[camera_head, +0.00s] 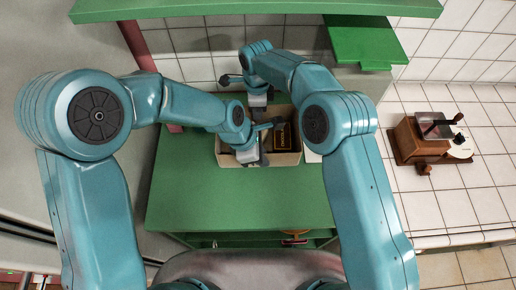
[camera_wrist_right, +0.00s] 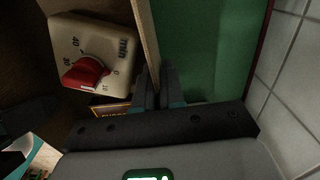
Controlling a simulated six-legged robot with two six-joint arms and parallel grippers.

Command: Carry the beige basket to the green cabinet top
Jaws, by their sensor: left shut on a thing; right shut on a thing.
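The beige basket (camera_head: 286,159) is over the back part of the green cabinet top (camera_head: 230,195); I cannot tell whether it rests on it. My left gripper (camera_head: 250,158) is shut on the basket's near wall. My right gripper (camera_head: 258,101) is shut on its far wall. In the right wrist view, the right fingers (camera_wrist_right: 158,88) pinch the thin basket wall (camera_wrist_right: 147,32). A cream timer with a red knob (camera_wrist_right: 92,60) sits inside. A dark box with yellow lettering (camera_head: 283,135) also stands in it. My arms hide part of the basket.
A green shelf board (camera_head: 250,7) crosses above, with a smaller green panel (camera_head: 365,42) at upper right. A wooden coffee grinder (camera_head: 430,140) stands on the white tiled counter (camera_head: 440,205) at right. The front of the cabinet top is clear.

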